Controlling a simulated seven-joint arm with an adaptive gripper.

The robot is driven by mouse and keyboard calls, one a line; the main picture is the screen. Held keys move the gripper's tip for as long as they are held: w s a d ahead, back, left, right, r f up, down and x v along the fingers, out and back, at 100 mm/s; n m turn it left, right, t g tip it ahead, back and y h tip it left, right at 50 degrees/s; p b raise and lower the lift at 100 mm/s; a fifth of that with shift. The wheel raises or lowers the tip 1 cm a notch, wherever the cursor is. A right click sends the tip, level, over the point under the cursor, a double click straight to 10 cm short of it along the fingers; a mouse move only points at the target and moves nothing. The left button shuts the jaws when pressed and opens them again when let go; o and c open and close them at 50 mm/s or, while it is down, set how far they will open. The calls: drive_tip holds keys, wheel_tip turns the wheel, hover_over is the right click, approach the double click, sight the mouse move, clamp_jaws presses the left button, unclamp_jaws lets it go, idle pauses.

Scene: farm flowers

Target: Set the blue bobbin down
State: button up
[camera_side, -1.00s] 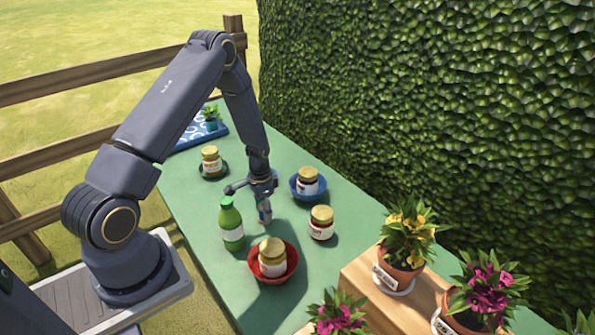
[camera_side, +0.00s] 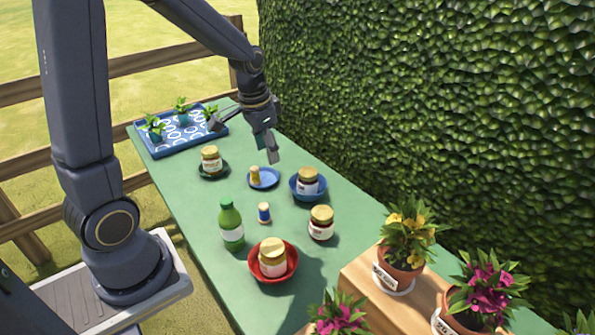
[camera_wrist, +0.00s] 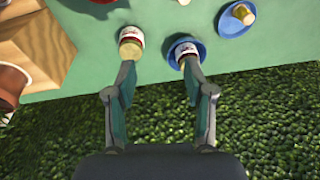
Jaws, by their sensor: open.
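The blue bobbin (camera_side: 264,212) stands upright on the green table, right of the green bottle (camera_side: 231,224) and in front of the blue saucer (camera_side: 270,178). Nothing holds it. My gripper (camera_side: 243,138) is raised above the far part of the table, behind the bobbin and well apart from it. Its fingers are spread and empty. In the wrist view my gripper (camera_wrist: 158,78) also shows open, with nothing between its fingers. The blue bobbin does not show clearly there.
Jars stand in a red bowl (camera_side: 291,273), a blue bowl (camera_side: 295,194), a dark saucer (camera_side: 201,173) and on the table. A blue tray (camera_side: 160,152) with seedlings lies at the far end. Potted flowers stand on a wooden crate (camera_side: 349,280).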

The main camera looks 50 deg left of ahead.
drive_tip(key=s+d+r+t, duration=0.1)
drive_tip(key=s+d+r, duration=0.4)
drive_tip(key=r, duration=0.2)
drive_tip(key=shift+s+d+r+t, duration=0.15)
drive_tip(key=shift+d+r+t, duration=0.1)
drive_tip(key=shift+t, duration=0.15)
drive_tip(key=shift+n+t+h, duration=0.3)
drive_tip(key=shift+n+t, duration=0.3)
drive_tip(key=shift+t, duration=0.3)
drive_tip(key=s+d+r, duration=0.1)
drive_tip(key=s, duration=0.1)
drive_tip(key=s+d+r, duration=0.1)
drive_tip(key=s+d, duration=0.1)
drive_tip(key=s, duration=0.1)
drive_tip(key=s+d+r, duration=0.1)
drive_tip(key=s, duration=0.2)
drive_tip(key=shift+s+d+r, duration=0.15)
drive_tip(key=shift+d+r, duration=0.05)
drive_tip(key=shift+r, duration=0.15)
drive_tip(key=shift+o, duration=0.3)
drive_tip(key=shift+s+d, duration=0.1)
drive_tip(key=shift+s, duration=0.25)
